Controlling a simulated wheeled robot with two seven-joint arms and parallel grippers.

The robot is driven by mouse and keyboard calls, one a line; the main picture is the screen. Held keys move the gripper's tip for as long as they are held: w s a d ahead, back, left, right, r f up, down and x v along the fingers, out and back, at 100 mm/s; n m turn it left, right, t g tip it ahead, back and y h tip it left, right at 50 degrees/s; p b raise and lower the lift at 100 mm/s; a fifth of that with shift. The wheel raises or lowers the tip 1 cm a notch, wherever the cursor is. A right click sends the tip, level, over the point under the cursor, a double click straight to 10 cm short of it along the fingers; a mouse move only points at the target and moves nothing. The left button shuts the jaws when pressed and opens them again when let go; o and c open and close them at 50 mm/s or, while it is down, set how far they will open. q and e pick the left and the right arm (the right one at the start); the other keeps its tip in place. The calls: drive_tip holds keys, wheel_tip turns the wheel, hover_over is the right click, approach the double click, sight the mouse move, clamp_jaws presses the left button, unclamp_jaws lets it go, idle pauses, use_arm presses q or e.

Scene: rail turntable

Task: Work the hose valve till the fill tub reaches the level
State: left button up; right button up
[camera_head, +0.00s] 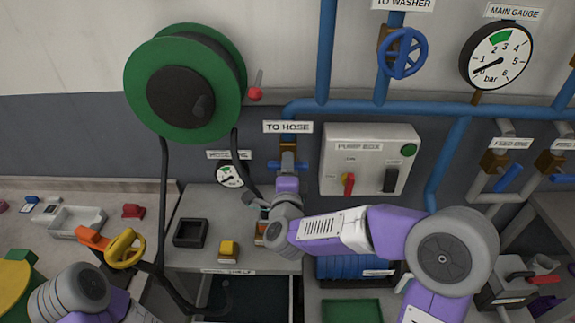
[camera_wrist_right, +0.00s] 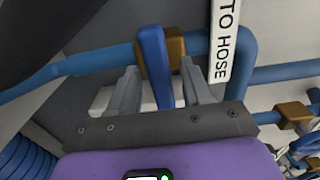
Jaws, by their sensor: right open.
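The hose valve has a brass body (camera_head: 289,146) under the TO HOSE label, on the blue pipe. My right gripper (camera_head: 288,172) is up at this valve and partly covers it. In the right wrist view, the blue valve lever (camera_wrist_right: 154,65) stands between the two spread fingers of the open gripper (camera_wrist_right: 160,88), with a gap visible on each side. A dark open tub (camera_head: 262,282) sits low under the bench front, and the black hose (camera_head: 163,215) runs down to it. Its water level is too dark to read. My left arm shows at lower left, its gripper out of view.
A green hose reel (camera_head: 228,75) hangs on the wall. A pump box (camera_head: 375,140) with a red knob is right of the valve. A black tray (camera_head: 190,232) and yellow block (camera_head: 228,251) sit on the bench.

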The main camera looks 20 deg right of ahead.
drive_tip(key=shift+w+d, duration=0.1)
drive_tip(key=shift+w, duration=0.3)
drive_tip(key=shift+c, duration=0.5)
clamp_jaws()
drive_tip(key=shift+n+b, duration=0.5)
drive_tip(key=shift+n, duration=1.5)
drive_tip(key=shift+o, duration=0.5)
unclamp_jaws()
